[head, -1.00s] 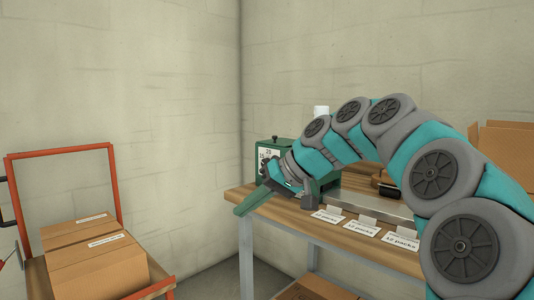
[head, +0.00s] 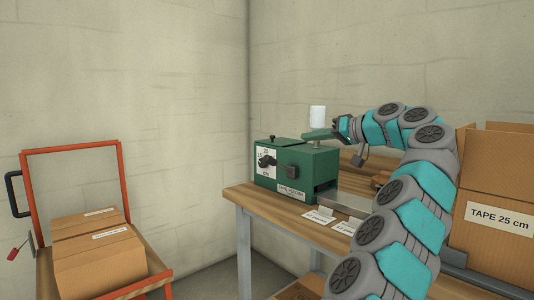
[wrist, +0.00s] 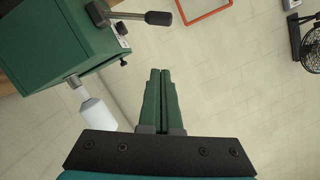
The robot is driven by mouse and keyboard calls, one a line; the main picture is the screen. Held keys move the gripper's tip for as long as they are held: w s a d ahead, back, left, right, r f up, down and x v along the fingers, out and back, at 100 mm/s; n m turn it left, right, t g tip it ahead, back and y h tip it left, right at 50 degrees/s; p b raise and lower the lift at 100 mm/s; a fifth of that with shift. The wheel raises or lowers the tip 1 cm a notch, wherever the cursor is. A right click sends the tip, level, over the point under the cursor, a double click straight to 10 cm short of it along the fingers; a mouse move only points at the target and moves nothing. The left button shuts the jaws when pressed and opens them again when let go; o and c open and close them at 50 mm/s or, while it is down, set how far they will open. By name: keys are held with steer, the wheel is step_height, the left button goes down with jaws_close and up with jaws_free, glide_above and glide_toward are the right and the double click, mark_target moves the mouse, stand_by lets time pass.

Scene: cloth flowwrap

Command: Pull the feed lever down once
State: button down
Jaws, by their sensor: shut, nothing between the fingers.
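The green tape feeder (head: 320,165) stands on the wooden table; in the wrist view its box (wrist: 50,45) is at upper left. A white cylindrical grip (head: 317,116) stands upright at the feeder's right end; in the wrist view it (wrist: 97,114) sits on a metal rod from the box and looks like the feed lever.
Cards (head: 318,216) lie at the table's front. A box labelled TAPE 25 cm (head: 500,225) stands right. A red-framed cart (head: 122,180) with cartons is left.

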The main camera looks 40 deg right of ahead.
steer(key=shift+s+d, duration=0.1)
steer(key=shift+d, duration=0.3)
glide_above(279, 165)
steer(key=s, duration=0.2)
step_height(279, 165, down, 2)
steer(key=shift+s+a+f+b, duration=0.1)
steer(key=shift+a+f+b, duration=0.15)
steer(key=shift+f, duration=0.6)
steer(key=shift+s+a+f+b, duration=0.1)
steer(key=shift+a+f, duration=0.25)
steer(key=shift+f, duration=0.5)
steer(key=shift+f, duration=0.1)
